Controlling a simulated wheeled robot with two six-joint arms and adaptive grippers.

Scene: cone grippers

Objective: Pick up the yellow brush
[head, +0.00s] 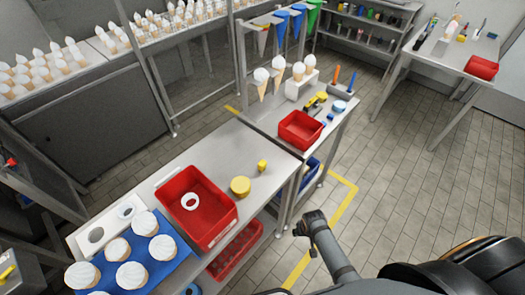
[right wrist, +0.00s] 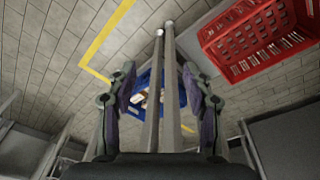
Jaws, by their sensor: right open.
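I cannot tell for sure which thing is the yellow brush. A yellow and black tool (head: 317,101) lies on the far part of the bench, behind a red bin. A small yellow block (head: 262,166) and a round yellow piece (head: 240,186) sit on the nearer bench top. My right arm reaches up beside the bench edge in the head view; its fingers cannot be made out there. In the right wrist view my right gripper (right wrist: 159,88) is open and empty, with metal posts and a blue crate beyond its fingers. My left gripper is not in view.
A red bin (head: 300,129) stands near the yellow tool, and a larger red bin (head: 208,224) on the near bench. A blue crate (right wrist: 148,88) sits low beyond the gripper, a red crate (right wrist: 250,38) to its right. The tiled floor right of the bench is clear.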

